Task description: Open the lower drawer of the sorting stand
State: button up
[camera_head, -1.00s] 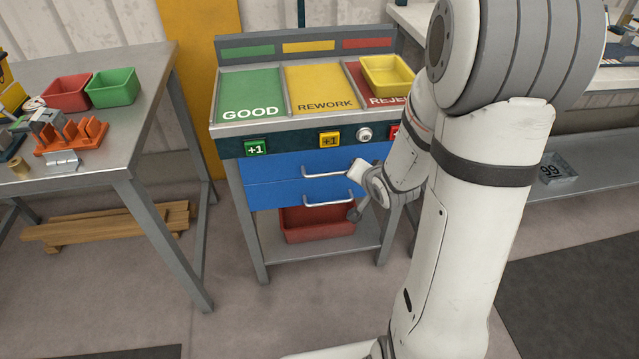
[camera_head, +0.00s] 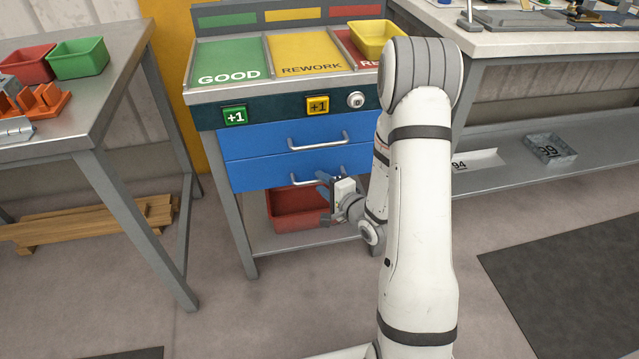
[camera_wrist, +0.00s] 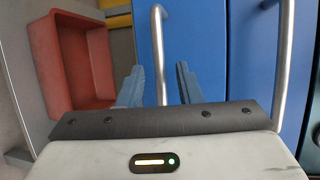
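The sorting stand's lower drawer (camera_head: 260,172) is blue and looks shut, flush under the upper drawer (camera_head: 260,141). Its bar handle (camera_head: 322,174) runs across the front. My gripper (camera_head: 326,190) is at this handle, at the right part of the drawer front. In the wrist view my gripper (camera_wrist: 158,85) is open, with one finger on each side of the lower handle (camera_wrist: 157,45). Whether the bar is fully between the fingertips or just beyond them I cannot tell. The upper drawer's handle (camera_wrist: 285,65) lies to the right, outside the fingers.
A red bin (camera_head: 290,208) sits on the stand's lower shelf, below the drawers; it also shows in the wrist view (camera_wrist: 75,65). A metal table (camera_head: 105,110) stands left, a workbench (camera_head: 500,45) right. Open floor lies in front of the stand.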

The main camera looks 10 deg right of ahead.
jog(key=shift+x, duration=1.15)
grip_shut()
jog(key=shift+d, duration=0.1)
